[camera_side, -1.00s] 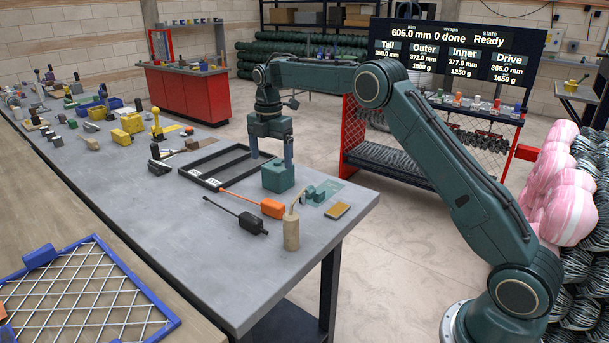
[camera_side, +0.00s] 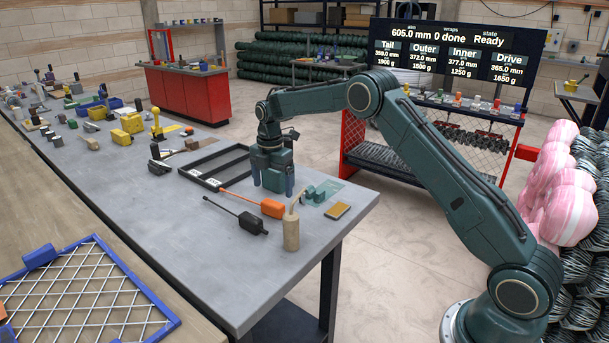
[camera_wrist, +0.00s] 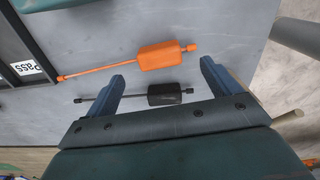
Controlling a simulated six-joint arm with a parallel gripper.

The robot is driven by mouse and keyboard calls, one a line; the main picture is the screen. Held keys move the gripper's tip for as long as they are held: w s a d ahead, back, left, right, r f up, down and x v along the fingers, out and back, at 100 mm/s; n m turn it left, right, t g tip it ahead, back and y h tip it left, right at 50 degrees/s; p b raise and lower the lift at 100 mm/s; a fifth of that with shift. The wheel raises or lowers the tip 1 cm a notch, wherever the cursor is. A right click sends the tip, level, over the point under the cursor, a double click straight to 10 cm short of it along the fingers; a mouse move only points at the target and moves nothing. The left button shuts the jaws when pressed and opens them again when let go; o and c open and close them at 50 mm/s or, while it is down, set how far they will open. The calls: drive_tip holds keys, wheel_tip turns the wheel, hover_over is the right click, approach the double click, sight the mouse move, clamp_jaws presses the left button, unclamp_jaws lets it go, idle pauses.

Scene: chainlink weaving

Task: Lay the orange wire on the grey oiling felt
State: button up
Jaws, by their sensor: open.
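The orange wire (camera_side: 272,208), a thin rod with a thick orange body, lies on the grey bench in front of my gripper (camera_side: 273,187). In the wrist view the orange wire (camera_wrist: 158,57) lies across the picture just beyond the fingertips. My gripper (camera_wrist: 160,78) is open, low over the bench, with nothing seen held. A teal block, mostly hidden by the gripper in the side view, shows partly at the wrist view's top left. I cannot pick out the grey oiling felt for certain.
A similar black wire (camera_side: 252,223) lies beside the orange one. A black frame (camera_side: 203,180) lies behind. A wooden cylinder (camera_side: 291,232), teal clips (camera_side: 316,193) and a tan pad (camera_side: 337,210) sit to the right.

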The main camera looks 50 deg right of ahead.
sight(272, 202)
drive_tip(key=shift+f, duration=0.1)
drive_tip(key=shift+a+f, duration=0.15)
drive_tip(key=shift+f, duration=2.4)
drive_tip(key=shift+w+r, duration=0.1)
drive_tip(key=c, duration=1.1)
drive_tip(key=shift+c, duration=0.2)
drive_tip(key=shift+r, duration=0.15)
wheel_tip(272, 202, up, 20)
